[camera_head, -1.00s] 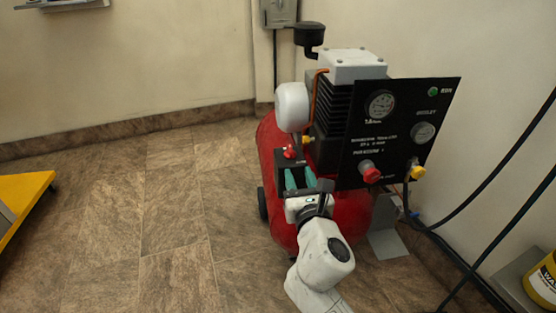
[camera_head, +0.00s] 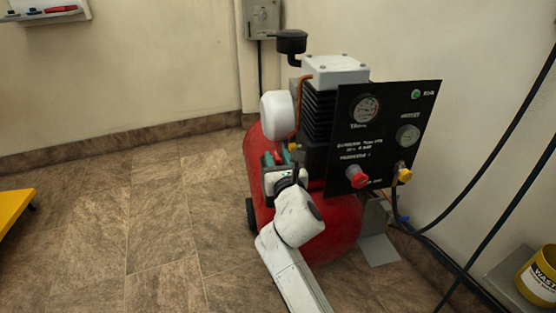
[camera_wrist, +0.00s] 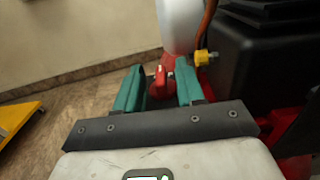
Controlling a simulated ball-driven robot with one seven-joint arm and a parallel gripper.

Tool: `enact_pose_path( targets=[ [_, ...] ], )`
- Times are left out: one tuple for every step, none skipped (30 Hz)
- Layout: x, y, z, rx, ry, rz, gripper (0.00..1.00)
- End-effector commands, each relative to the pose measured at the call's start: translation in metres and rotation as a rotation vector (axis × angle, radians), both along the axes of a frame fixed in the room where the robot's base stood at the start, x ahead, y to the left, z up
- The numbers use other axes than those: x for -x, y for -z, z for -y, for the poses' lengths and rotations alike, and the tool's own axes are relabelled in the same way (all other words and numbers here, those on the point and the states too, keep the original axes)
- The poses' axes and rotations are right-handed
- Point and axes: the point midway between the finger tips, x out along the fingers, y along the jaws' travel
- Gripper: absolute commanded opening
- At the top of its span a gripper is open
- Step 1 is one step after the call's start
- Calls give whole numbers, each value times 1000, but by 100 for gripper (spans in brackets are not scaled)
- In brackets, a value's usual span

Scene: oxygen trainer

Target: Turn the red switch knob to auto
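The red switch knob (camera_wrist: 160,82) shows in the wrist view as a small upright red piece on the compressor, between my gripper's two teal fingers and near their tips. My gripper (camera_wrist: 158,72) is open, with a gap on both sides of the knob. I cannot tell whether a finger touches it or how deep it sits between them. In the head view my gripper (camera_head: 277,158) is at the left side of the red compressor tank (camera_head: 335,222), where the fingers and my wrist mostly hide the knob. Any auto marking is not readable.
A black gauge panel (camera_head: 385,120) with a red knob (camera_head: 356,177) and a yellow knob (camera_head: 403,173) stands to the right. The white cylinder (camera_head: 277,115) and a yellow fitting (camera_wrist: 203,57) are close to my fingers. Open floor (camera_head: 150,220) lies left.

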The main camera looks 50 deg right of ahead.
Motion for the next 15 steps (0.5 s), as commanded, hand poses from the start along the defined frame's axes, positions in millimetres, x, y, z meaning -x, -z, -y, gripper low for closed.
enact_pose_path(
  targets=[
    [0,0,0,0,0,0,38],
    [0,0,0,0,0,0,38],
    [0,0,0,0,0,0,34],
    [0,0,0,0,0,0,32],
    [0,0,0,0,0,0,29],
    [0,0,0,0,0,0,25],
    [0,0,0,0,0,0,22],
    [0,0,0,0,0,0,19],
    [0,0,0,0,0,0,15],
    [0,0,0,0,0,0,12],
    [0,0,0,0,0,0,10],
    [0,0,0,0,0,0,6],
    [0,0,0,0,0,0,3],
    [0,0,0,0,0,0,0],
    [0,0,0,0,0,0,0]
  ],
)
